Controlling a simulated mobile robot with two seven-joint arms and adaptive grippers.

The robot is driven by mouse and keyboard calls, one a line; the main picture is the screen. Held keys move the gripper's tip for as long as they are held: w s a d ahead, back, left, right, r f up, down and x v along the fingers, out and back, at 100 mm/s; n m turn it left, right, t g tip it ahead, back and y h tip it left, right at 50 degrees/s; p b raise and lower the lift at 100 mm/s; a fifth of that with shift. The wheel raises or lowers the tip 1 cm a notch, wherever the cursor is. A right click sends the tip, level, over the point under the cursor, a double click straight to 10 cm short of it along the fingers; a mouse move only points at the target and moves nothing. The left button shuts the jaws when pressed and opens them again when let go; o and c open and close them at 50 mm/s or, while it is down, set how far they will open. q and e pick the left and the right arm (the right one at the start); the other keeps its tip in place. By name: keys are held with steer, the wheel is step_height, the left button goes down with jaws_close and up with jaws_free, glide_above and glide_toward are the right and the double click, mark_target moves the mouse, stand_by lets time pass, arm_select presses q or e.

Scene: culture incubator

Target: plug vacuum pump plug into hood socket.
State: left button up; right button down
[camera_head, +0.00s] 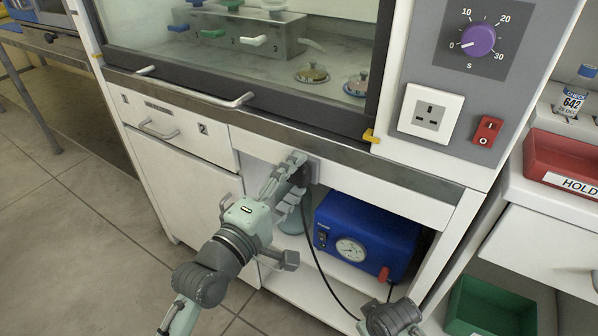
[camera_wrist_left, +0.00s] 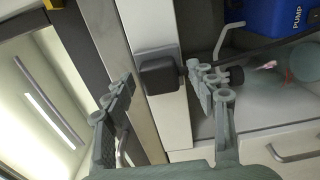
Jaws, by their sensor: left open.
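The vacuum pump plug (camera_wrist_left: 158,74) is a dark block seated on a grey plate under the hood's front edge. In the head view it is mostly hidden by my left gripper (camera_head: 289,176). In the left wrist view the fingers of my left gripper (camera_wrist_left: 160,80) are spread on either side of the plug, with gaps visible. The black cable (camera_head: 317,255) hangs down past the blue vacuum pump (camera_head: 352,226). The hood socket (camera_head: 432,113) is a white three-slot outlet on the right panel, with nothing in it.
A purple dial (camera_head: 478,40) and a red switch (camera_head: 487,130) sit near the socket. The hood's metal front edge (camera_head: 330,158) runs above the gripper. A red tray (camera_head: 565,160) and a green bin (camera_head: 490,308) are at the right. Part of my right arm shows at bottom.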

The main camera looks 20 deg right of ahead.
stand_by(0.4)
arm_select(q)
jaws_close()
steer(key=shift+s+a, duration=0.1)
steer(key=shift+a, duration=0.05)
steer(key=shift+p+v, duration=0.55)
steer(key=shift+v, duration=0.35)
steer(key=shift+p+v, duration=0.5)
steer(key=shift+v, duration=1.45)
steer(key=shift+r, duration=0.1)
